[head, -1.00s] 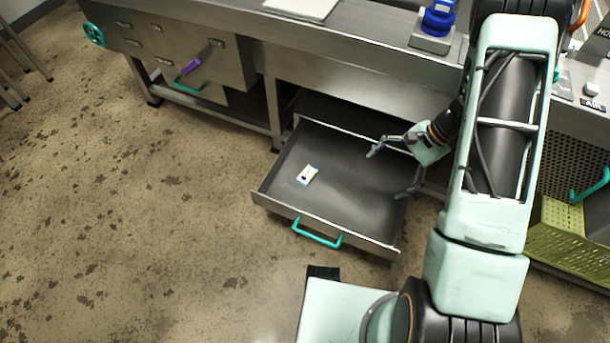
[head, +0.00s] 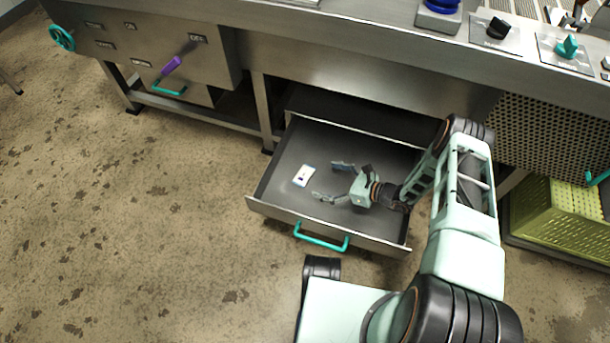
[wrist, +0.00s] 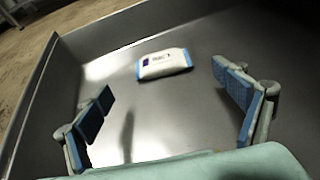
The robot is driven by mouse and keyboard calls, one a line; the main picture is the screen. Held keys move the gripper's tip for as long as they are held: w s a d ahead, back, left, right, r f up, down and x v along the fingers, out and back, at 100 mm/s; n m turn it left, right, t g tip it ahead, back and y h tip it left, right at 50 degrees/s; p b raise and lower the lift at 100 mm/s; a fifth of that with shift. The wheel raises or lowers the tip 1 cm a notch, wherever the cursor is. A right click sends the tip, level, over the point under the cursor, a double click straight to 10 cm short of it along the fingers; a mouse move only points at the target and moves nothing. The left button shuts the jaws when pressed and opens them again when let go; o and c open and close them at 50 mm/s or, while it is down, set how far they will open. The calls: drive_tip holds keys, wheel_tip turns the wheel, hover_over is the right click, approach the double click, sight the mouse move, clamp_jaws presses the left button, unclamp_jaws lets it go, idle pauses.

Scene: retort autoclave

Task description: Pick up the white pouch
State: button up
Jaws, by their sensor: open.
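The white pouch (head: 303,176) lies flat in the left part of an open grey drawer (head: 262,207). In the wrist view the pouch (wrist: 165,64) shows blue ends and a dark mark, on the drawer's bare floor. My gripper (head: 328,180) is inside the drawer, to the right of the pouch, with its fingers pointing left toward it. In the wrist view my gripper's (wrist: 165,108) two blue-padded fingers are wide apart and empty. The pouch lies beyond the fingertips, between their lines, and is not touched.
The drawer's walls surround the pouch, and its teal handle (head: 321,238) is at the front. The steel bench (head: 330,70) overhangs the drawer's back. A yellow-green crate (head: 560,215) stands at the right. The drawer floor around the pouch is clear.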

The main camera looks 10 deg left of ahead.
sight(306, 174)
drive_tip(key=b+x, duration=0.3)
drive_tip(key=x, duration=0.6)
drive_tip(key=shift+d+f, duration=0.15)
drive_tip(key=shift+c, duration=0.3)
drive_tip(key=c, duration=1.2)
